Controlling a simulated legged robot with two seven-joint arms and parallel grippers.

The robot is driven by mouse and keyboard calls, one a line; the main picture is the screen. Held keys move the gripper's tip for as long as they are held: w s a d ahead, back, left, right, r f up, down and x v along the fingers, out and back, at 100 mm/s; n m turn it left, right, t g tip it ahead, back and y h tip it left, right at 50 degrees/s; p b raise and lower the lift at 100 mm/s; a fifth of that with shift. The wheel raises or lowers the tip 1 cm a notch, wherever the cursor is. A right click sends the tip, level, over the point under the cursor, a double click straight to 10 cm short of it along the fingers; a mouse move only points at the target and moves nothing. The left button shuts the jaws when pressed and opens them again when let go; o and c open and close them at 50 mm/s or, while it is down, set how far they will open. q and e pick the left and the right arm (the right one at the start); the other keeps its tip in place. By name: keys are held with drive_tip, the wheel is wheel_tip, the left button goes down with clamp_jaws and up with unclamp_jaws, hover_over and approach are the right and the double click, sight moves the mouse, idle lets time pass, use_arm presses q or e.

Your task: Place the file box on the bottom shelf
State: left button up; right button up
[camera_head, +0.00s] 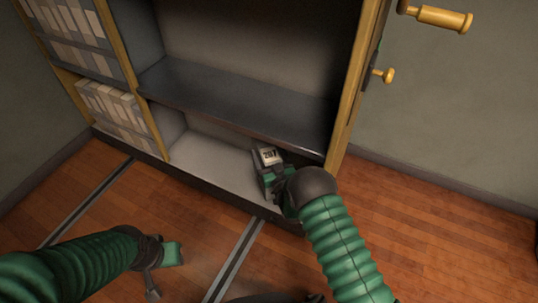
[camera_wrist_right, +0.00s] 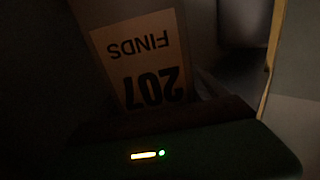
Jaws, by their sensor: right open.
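The file box (camera_head: 268,157) has a white label reading 207 and sits at the right end of the pale bottom shelf (camera_head: 212,163), under the dark middle shelf. In the right wrist view its label (camera_wrist_right: 145,60) shows upside down, reading FINDS and 207, close in front of the camera. My right gripper (camera_head: 273,181) is open, right at the box's near side. It hides much of the box, and I cannot tell whether they touch. My left gripper (camera_head: 163,270) is open and empty, low over the floor at the left.
The dark middle shelf (camera_head: 235,92) hangs above the box. A wooden cabinet post (camera_head: 352,85) stands just right of it. Rows of pale files (camera_head: 117,108) fill the left bay. The bottom shelf's left part is bare.

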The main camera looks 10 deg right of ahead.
drive_tip(key=s+d+p, duration=0.2)
drive_tip(key=s+p, duration=0.4)
drive_tip(key=s, duration=0.6)
